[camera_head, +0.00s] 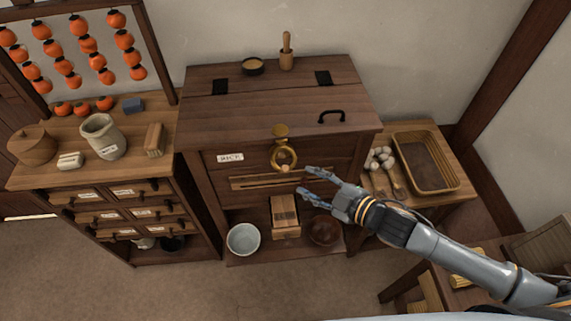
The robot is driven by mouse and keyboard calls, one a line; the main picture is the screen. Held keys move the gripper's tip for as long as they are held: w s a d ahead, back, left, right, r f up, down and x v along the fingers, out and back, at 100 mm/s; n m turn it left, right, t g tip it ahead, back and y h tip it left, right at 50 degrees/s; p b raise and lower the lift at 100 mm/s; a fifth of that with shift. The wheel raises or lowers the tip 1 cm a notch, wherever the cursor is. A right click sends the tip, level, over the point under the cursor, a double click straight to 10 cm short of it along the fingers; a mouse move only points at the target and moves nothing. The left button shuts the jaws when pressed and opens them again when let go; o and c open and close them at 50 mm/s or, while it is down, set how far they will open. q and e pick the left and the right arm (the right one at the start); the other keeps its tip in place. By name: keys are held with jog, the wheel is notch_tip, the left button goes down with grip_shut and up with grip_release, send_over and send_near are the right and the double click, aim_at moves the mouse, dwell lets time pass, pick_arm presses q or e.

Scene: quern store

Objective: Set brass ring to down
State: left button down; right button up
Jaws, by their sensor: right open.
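My left gripper is not in view.
A pestle (287,52) and small bowl (253,66) stand on the chest top. A white bowl (243,239), wooden box (285,213) and brown bowl (323,230) sit on its lower shelf. A drawer cabinet (100,205) stands left; a table with a basket (427,163) stands right.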

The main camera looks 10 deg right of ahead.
aim_at(288, 170)
jog(key=p+x, duration=0.1)
jog(key=x, duration=0.7)
jog(key=shift+r+p, duration=0.1)
jog(key=shift+p, duration=0.2)
jog(key=shift+w+a+f, duration=0.3)
jog(key=shift+w+a, duration=0.05)
jog(key=shift+w, duration=0.2)
jog(key=shift+c, duration=0.2)
jog(key=shift+r, duration=0.1)
grip_shut()
